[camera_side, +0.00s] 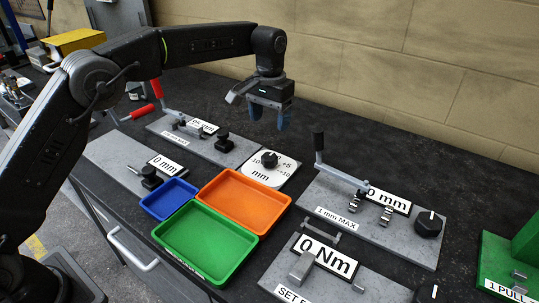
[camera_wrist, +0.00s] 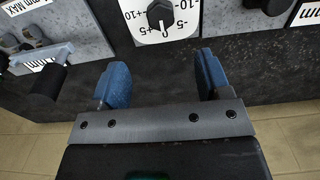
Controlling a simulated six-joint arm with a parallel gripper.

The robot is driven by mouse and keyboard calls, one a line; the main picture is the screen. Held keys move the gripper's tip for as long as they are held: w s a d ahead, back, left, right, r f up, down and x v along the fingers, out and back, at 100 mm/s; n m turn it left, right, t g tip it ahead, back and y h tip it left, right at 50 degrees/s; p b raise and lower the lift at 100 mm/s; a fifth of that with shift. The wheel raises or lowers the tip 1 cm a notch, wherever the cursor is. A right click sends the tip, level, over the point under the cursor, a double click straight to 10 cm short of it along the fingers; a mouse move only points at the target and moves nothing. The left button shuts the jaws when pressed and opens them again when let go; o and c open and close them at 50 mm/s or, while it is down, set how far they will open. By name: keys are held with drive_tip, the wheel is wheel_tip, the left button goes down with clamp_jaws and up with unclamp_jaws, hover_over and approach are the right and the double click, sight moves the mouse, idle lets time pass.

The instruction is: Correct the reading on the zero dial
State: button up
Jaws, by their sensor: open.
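The zero dial is a white square plate (camera_side: 283,173) with a black knob (camera_side: 269,159), marked with numbers and "mm", lying on the dark bench behind the orange tray. In the wrist view its plate (camera_wrist: 184,32) and knob (camera_wrist: 160,13) show at the top, with -5, -10, +5 and +10 around the knob. The exact pointer reading is hard to tell. My gripper (camera_side: 270,118) hangs above the bench behind the dial, apart from it. Its blue fingers (camera_wrist: 160,80) are spread with nothing between them.
Orange (camera_side: 243,198), green (camera_side: 206,241) and blue (camera_side: 168,198) trays stand in front of the dial. Grey fixture plates with levers, knobs and displays lie left and right (camera_side: 400,240). A tan wall (camera_side: 400,70) rises behind. A green block (camera_side: 525,245) stands at right.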

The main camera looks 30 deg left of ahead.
sight(270, 156)
wheel_tip(270, 156, down, 12)
drive_tip(key=shift+r, duration=0.2)
drive_tip(key=c, duration=0.9)
drive_tip(key=m, duration=0.4)
drive_tip(key=shift+m, duration=2.3)
